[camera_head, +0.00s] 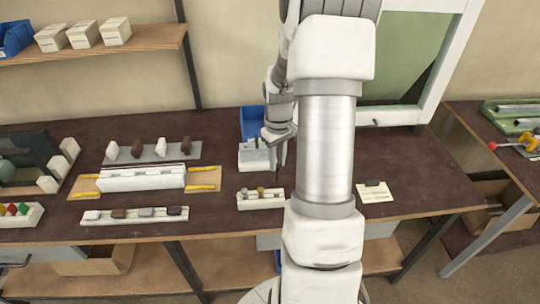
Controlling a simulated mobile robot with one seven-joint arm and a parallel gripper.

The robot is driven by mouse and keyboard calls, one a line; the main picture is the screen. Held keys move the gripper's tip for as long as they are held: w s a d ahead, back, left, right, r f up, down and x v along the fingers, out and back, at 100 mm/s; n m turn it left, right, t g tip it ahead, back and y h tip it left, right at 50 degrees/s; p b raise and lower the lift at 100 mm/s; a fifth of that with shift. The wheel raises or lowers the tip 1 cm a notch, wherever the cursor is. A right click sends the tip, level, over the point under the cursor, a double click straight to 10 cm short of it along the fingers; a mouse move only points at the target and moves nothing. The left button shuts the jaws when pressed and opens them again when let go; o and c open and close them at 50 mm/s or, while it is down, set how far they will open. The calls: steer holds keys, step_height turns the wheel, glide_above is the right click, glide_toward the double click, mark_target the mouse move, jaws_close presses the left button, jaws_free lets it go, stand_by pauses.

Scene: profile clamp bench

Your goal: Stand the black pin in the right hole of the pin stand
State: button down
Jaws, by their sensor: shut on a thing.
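My gripper (278,137) is small in view at the middle of the bench, partly behind my own arm. It is shut on a thin dark upright piece (284,155), which looks like the black pin; its lower end is hard to make out. A pale block (254,158), which looks like the pin stand, sits just left of and below the gripper. A small dark mark shows on its top. Its right side is partly hidden by the gripper and the held piece, and I cannot make out its right hole. I cannot tell whether the pin touches the block.
A white block with two round knobs (260,199) lies nearer the front edge. A blue bin (254,120) stands behind. White fixtures (142,179) and strips with several small pieces (134,215) fill the left. A card (375,192) lies right; dark bench (420,165) around it is clear.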

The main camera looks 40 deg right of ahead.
mark_target(277, 177)
steer(key=shift+f+b, duration=2.35)
steer(key=shift+f, duration=0.9)
steer(key=shift+f, duration=0.2)
steer(key=shift+f+b, duration=1.3)
steer(key=shift+f, duration=0.2)
steer(key=c, duration=0.6)
jaws_free()
steer(key=shift+c, duration=0.2)
steer(key=shift+r, duration=0.1)
